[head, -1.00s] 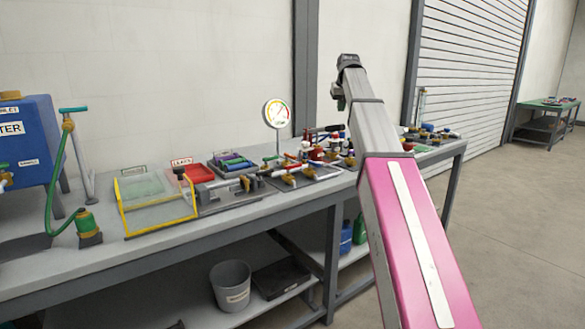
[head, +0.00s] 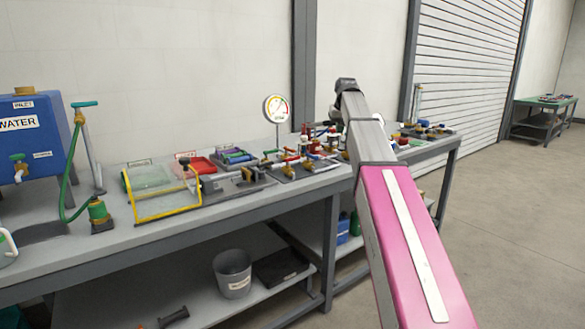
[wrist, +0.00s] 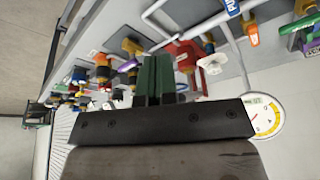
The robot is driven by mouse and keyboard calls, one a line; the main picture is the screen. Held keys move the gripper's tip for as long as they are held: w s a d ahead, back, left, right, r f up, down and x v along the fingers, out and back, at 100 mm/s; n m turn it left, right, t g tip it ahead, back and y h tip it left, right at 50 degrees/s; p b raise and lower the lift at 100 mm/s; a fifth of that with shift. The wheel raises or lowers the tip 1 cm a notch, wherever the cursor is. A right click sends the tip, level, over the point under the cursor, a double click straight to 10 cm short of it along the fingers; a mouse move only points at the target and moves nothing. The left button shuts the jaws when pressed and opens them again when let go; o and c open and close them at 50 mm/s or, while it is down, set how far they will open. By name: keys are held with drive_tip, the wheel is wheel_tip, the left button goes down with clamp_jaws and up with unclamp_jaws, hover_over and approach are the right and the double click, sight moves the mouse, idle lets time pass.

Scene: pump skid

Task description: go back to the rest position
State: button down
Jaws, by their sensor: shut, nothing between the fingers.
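My gripper (wrist: 155,80) shows in the wrist view as two dark green fingers side by side, closed together with nothing held. It points over the bench and its pipe fittings, apart from them as far as I can tell. In the head view my pink and grey arm reaches up and away over the right part of the bench, and the gripper itself is hidden behind the arm's far end. A round dial gauge (head: 277,108) stands on the bench left of the arm; it also shows in the wrist view (wrist: 264,116), right of the fingers.
Open floor (head: 520,230) lies to the right.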

drive_tip(key=s+f+g, duration=0.1)
drive_tip(key=s+f, duration=0.3)
drive_tip(key=f, duration=0.5)
drive_tip(key=s+f, duration=0.4)
drive_tip(key=f, duration=0.6)
drive_tip(key=s+f+g, duration=0.1)
drive_tip(key=s+f, duration=0.4)
drive_tip(key=f, duration=0.4)
drive_tip(key=s+f+m+g, duration=0.1)
drive_tip(key=s+f+g, duration=0.1)
drive_tip(key=s+f, duration=1.9)
drive_tip(key=shift+s, duration=0.65)
